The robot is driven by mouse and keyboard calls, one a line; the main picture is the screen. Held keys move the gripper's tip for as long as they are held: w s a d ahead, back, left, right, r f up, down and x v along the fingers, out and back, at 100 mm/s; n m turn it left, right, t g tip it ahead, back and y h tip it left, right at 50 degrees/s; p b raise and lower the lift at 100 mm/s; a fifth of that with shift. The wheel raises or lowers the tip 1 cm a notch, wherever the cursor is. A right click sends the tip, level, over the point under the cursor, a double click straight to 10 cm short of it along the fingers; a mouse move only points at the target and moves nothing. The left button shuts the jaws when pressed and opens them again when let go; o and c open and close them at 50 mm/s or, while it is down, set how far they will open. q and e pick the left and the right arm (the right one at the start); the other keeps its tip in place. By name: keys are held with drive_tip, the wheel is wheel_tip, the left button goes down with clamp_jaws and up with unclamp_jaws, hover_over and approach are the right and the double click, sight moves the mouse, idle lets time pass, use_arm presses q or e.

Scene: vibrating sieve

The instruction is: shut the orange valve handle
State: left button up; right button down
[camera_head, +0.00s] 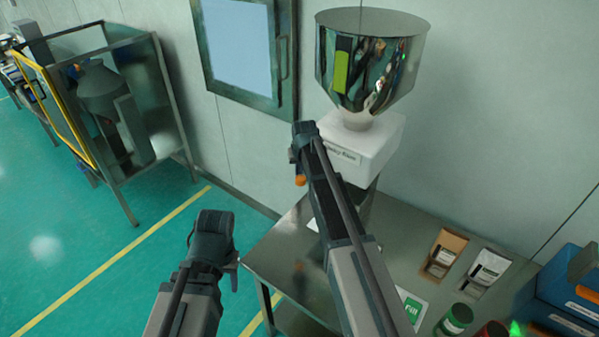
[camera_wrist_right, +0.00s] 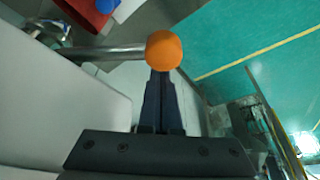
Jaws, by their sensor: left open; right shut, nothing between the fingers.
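The valve handle is a metal rod with an orange ball knob (camera_head: 300,180), low on the left of the white box under the hopper. In the right wrist view the orange knob (camera_wrist_right: 164,50) sits at the tips of my right gripper (camera_wrist_right: 161,78), and the rod (camera_wrist_right: 105,53) runs left from it. My right gripper (camera_head: 296,157) is shut with nothing between its fingers, right by the knob; I cannot tell if it touches. My right arm hides part of the white box and table. My left gripper (camera_head: 233,272) is open and empty, left of the table's edge.
A shiny metal hopper (camera_head: 368,60) stands on the white box (camera_head: 380,145) above the metal table (camera_head: 285,255). Pouches (camera_head: 445,252), jars (camera_head: 455,320) and blue bins (camera_head: 570,290) are at the right. A framed cage (camera_head: 120,110) stands left; the green floor between is clear.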

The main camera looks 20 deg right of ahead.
drive_tip(key=shift+s, duration=0.1)
drive_tip(key=shift+s+n, duration=0.3)
drive_tip(key=shift+s, duration=0.25)
drive_tip(key=s+d+n+g+y, duration=0.1)
drive_tip(key=s+d+n+y, duration=0.1)
drive_tip(key=s+d+n, duration=0.3)
drive_tip(key=s+d+n+g+y, duration=0.1)
drive_tip(key=s+d+n, duration=0.3)
drive_tip(key=s+n, duration=0.3)
drive_tip(key=s, duration=0.3)
drive_tip(key=shift+s+d+y, duration=0.2)
drive_tip(key=shift+d+y, duration=0.15)
drive_tip(key=shift+y, duration=0.05)
use_arm(q)
drive_tip(key=shift+a, duration=0.1)
drive_tip(key=shift+r, duration=0.1)
use_arm(e)
drive_tip(key=shift+r, duration=0.1)
